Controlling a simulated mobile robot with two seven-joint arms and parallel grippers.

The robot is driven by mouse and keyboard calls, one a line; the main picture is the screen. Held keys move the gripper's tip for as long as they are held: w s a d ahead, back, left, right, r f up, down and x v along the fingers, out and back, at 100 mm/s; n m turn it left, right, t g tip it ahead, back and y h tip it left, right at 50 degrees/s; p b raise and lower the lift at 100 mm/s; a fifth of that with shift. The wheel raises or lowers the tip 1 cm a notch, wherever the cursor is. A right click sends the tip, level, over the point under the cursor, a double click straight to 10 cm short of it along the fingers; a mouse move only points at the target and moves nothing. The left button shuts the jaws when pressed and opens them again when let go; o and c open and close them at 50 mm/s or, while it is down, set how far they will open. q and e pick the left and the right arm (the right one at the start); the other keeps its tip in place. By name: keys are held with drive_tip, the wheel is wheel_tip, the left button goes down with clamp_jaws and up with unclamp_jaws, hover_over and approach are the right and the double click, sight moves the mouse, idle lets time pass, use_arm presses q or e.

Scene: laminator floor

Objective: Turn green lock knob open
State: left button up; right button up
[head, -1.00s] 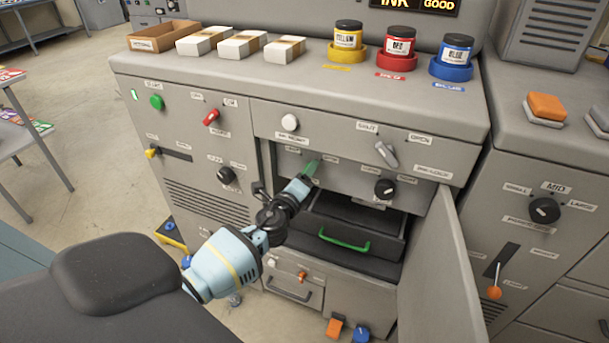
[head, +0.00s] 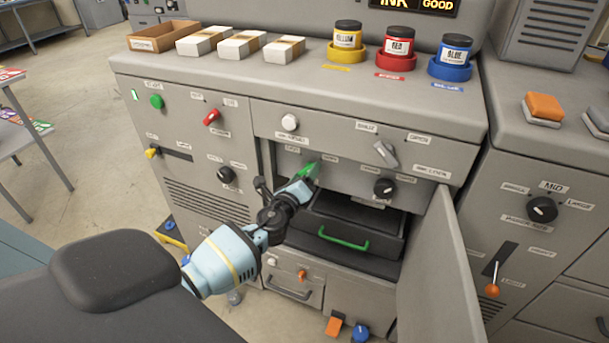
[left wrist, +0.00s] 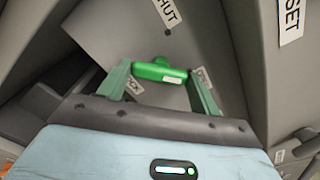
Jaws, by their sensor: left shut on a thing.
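The green lock knob (left wrist: 160,72) is a short bar handle on a grey panel, in the middle of the left wrist view. My left gripper (left wrist: 162,82) has one green finger at each end of the bar and is shut on it. In the head view the left gripper (head: 305,174) reaches the panel above the open drawer bay, and its tip mostly hides the knob. Small labels sit around the knob; one partly hidden by the left finger ends in "CK". My right gripper is not in view.
Below the knob is an open bay with a dark drawer and green handle (head: 343,240). An open grey door (head: 440,265) stands to the right. A grey lever (head: 386,153) and black dial (head: 384,187) lie right of the knob. Ink jars (head: 398,47) stand on top.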

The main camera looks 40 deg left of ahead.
use_arm(q)
drive_tip(key=o, duration=1)
drive_tip(key=v, duration=0.7)
drive_tip(key=shift+s+p, duration=0.35)
drive_tip(key=shift+s, duration=0.05)
